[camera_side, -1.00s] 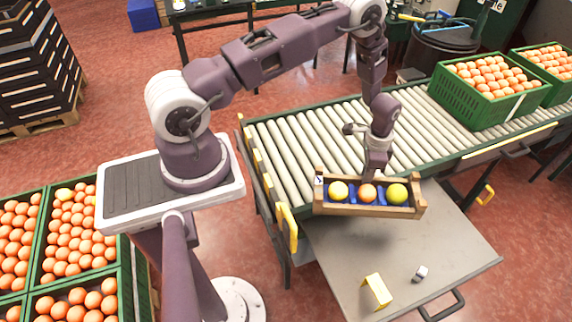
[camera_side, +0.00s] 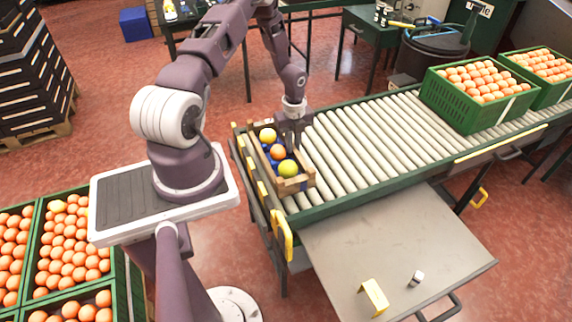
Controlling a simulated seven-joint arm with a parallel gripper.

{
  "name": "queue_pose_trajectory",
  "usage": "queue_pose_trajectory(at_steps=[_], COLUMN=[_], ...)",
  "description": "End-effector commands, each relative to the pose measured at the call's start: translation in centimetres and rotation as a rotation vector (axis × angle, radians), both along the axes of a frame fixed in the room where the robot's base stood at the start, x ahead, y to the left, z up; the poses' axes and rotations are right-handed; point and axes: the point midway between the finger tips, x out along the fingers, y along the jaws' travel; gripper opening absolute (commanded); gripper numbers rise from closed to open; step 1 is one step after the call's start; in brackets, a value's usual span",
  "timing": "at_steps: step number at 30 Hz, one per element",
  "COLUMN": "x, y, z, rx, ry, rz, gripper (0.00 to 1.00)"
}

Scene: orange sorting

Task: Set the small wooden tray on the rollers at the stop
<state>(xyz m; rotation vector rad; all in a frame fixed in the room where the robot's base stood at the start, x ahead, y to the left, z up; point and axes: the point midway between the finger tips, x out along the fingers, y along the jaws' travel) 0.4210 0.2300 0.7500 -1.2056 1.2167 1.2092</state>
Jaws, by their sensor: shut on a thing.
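The small wooden tray (camera_side: 293,187) is at the left end of the roller conveyor (camera_side: 350,145), by the yellow-marked end rail that forms the stop (camera_side: 250,163). It holds three fruits in a row: a yellow-orange one (camera_side: 268,136), an orange one (camera_side: 277,152) and a yellow one (camera_side: 288,169), with blue dividers between them. The tray's long side runs along the end rail. My gripper (camera_side: 291,143) is shut on the tray's right long side. Its fingertips are partly hidden. I cannot tell whether the tray's underside touches the rollers.
Green crates of oranges (camera_side: 470,118) stand at the conveyor's far right end. The rollers between them and the tray are clear. A grey side table (camera_side: 390,245) in front holds a yellow bracket (camera_side: 374,297) and a small grey-white piece (camera_side: 416,279). More orange-filled crates stand at lower left.

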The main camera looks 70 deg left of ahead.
Motion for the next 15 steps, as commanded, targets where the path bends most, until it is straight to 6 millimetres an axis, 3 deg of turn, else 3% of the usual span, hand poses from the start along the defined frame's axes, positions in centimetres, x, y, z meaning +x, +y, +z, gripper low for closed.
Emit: queue_pose_trajectory(at_steps=[9,15], x=[0.0,0.1], y=[0.0,0.0], z=[-5.6,-6.1], rx=[0.001,0.002], ry=[0.001,-0.001], rz=[0.001,0.002], gripper=[0.00,0.00])
